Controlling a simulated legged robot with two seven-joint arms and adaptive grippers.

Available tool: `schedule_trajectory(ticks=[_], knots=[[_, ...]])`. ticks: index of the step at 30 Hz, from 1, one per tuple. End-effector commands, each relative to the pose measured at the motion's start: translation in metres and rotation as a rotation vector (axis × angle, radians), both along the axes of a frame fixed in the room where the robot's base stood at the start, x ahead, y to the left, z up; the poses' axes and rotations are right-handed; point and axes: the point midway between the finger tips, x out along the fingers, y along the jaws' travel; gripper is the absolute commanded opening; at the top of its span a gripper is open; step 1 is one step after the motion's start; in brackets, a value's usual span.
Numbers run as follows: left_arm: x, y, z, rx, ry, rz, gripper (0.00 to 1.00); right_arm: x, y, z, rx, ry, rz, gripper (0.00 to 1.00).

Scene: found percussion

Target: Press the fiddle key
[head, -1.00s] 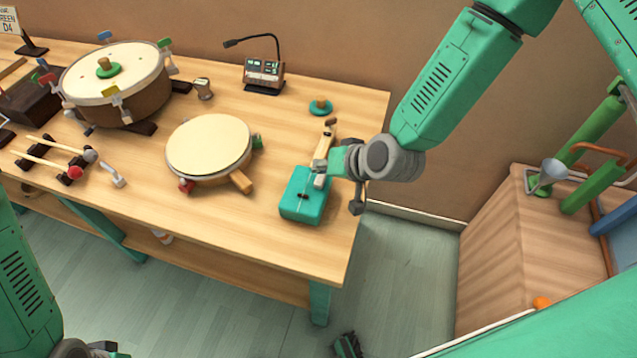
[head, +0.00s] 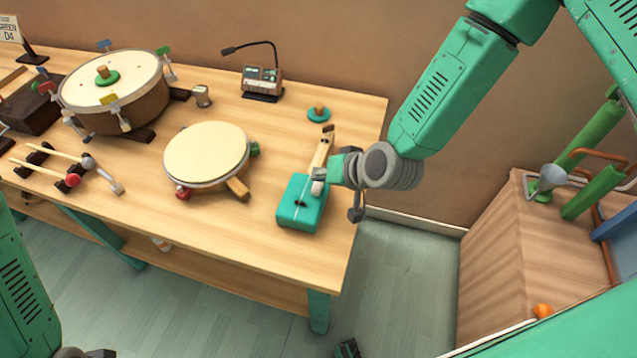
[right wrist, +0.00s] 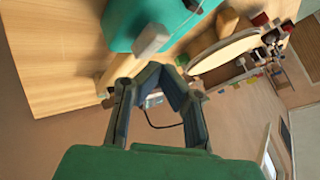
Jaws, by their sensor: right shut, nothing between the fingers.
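The fiddle is a teal box (head: 298,213) with a wooden neck (head: 324,148), lying near the right end of the table. A pale grey block (head: 318,188), which looks like its key, sits at the box's neck end. It also shows in the right wrist view (right wrist: 151,40), large against the teal box. My right gripper (head: 328,172) is just above and beside this block, with its fingers shut and empty. In the right wrist view its fingertips (right wrist: 154,68) meet just below the block; I cannot tell whether they touch it. My left gripper (head: 85,353) is mostly cut off at the lower left.
A round pale drum (head: 207,153) on a wooden-handled stand lies left of the fiddle. A teal disc with a wooden knob (head: 318,114) and a microphone device (head: 262,82) stand behind. A kettle drum (head: 120,95) and mallets (head: 50,172) are farther left.

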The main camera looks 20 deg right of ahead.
Motion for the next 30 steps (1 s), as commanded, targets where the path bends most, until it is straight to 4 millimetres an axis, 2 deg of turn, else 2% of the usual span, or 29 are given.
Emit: schedule_trajectory(ticks=[30], knots=[[-0.0001,0.0,-0.0046,0.0,0.0,0.0,1.0,-0.0006,0.0001,-0.0066,0.0,-0.002,0.001,0.0]])
